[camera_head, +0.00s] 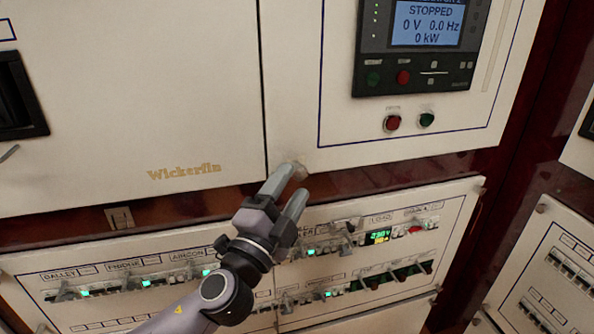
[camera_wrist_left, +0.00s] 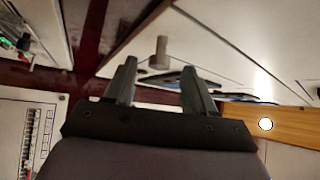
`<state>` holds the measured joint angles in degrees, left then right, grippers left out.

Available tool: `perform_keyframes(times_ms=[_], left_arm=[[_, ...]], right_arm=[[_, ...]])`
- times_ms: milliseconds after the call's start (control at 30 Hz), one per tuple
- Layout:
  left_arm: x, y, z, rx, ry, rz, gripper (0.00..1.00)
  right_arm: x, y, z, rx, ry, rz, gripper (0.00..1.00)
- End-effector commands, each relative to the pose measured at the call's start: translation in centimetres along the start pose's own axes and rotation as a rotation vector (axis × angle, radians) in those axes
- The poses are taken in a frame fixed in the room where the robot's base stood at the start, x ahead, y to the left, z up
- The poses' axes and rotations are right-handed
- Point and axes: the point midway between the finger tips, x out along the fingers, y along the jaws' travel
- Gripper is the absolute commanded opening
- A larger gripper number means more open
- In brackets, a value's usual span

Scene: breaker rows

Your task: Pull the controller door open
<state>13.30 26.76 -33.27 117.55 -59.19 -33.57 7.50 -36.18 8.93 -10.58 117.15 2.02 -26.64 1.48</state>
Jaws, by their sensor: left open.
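The controller door (camera_head: 340,130) is a pale panel at the upper right in the head view, with a lit screen reading STOPPED (camera_head: 427,25). It looks shut, its left edge beside the neighbouring panel. A small round metal knob (camera_head: 300,168) sits at its lower left corner, partly covered by my fingers. The knob also shows in the left wrist view (camera_wrist_left: 160,50), beyond and roughly between the fingertips. My left gripper (camera_head: 290,184) is open and empty, just below and in front of the knob; in the left wrist view its jaws (camera_wrist_left: 160,77) are apart. My right gripper is out of view.
A pale Wickerlin panel (camera_head: 130,90) adjoins on the left, with a black recessed handle (camera_head: 18,100). Below, a breaker panel (camera_head: 455,215) carries several switches and green lights behind my left arm. Dark red framing (camera_head: 400,170) runs between the panels.

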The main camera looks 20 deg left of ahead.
Motion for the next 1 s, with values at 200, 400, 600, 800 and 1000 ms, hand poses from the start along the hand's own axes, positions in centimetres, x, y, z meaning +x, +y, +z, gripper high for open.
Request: perform_keyframes(times_ms=[200,400,600,800,1000], left_arm=[[2.8,-0.1,0.0,-0.001,0.0,0.0,0.55],[3.9,0.0,0.0,-0.001,-0.001,0.002,0.55],[4.0,0.1,0.0,-0.002,-0.001,0.002,0.55],[4.0,0.1,0.0,-0.002,-0.001,0.002,0.19],[4.0,0.1,0.1,-0.002,-0.002,0.002,0.0]], right_arm=[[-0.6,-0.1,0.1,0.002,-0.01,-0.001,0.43],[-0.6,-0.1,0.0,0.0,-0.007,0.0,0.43],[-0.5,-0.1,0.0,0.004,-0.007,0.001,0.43],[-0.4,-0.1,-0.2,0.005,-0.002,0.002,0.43],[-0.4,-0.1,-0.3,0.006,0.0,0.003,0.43]])
